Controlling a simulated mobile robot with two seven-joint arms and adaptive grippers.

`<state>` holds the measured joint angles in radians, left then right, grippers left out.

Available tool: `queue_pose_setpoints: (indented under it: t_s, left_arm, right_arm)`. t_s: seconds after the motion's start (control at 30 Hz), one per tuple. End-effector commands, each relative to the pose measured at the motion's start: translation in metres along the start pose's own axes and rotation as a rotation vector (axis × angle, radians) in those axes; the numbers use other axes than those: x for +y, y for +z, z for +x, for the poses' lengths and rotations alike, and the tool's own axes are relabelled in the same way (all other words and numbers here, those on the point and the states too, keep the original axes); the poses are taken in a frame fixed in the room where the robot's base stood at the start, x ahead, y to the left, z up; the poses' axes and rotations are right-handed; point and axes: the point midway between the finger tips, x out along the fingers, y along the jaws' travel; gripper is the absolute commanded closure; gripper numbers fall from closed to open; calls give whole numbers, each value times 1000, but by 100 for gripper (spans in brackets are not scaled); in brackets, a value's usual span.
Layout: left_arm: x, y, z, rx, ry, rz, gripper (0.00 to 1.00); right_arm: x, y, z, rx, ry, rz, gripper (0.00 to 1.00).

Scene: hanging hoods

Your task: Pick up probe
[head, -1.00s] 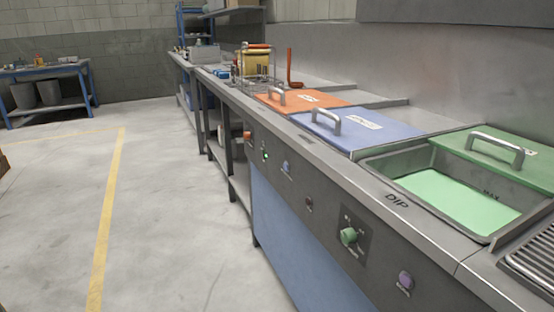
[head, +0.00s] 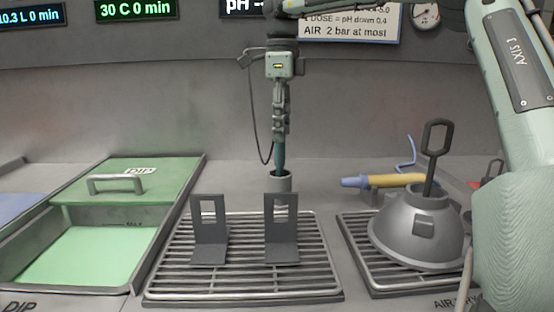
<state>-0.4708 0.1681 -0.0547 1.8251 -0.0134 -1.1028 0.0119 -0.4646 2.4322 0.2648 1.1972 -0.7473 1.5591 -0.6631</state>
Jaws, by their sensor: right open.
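The probe (head: 281,158) is a slim teal stick standing upright in a grey cup-shaped holder (head: 278,183) behind the middle rack. Its lower end is hidden in the holder. My right gripper (head: 281,132) points straight down at the probe's upper part, with its fingers open. The fingers overlap the probe's top in this view, so I cannot tell whether they touch it. My left gripper is out of view.
A wire rack (head: 240,280) with two upright grey brackets stands in front of the holder. A green tank (head: 85,258) is at left. At right are a grey hood (head: 420,228) with a hook and a yellow-and-blue tool (head: 385,181). Displays line the wall.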

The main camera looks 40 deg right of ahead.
Motion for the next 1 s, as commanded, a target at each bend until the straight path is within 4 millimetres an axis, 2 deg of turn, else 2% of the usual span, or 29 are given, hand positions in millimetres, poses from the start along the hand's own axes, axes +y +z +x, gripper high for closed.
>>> queue_pose_setpoints:
  t_s: [0.2, 0.3, 0.6, 0.93, 1.0]
  left_arm:
    - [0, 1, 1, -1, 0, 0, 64]
    - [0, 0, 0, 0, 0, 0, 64]
    - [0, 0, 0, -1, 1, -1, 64]
    - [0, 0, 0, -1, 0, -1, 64]
    - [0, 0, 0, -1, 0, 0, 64]
  right_arm:
    - [0, 3, 34, 2, 3, 0, 54]
    - [0, 4, 44, -1, 2, 0, 54]
    - [0, 4, 47, -1, 0, 1, 55]
    - [0, 4, 47, -2, 0, 1, 96]
    - [0, 4, 47, -1, 0, 1, 100]
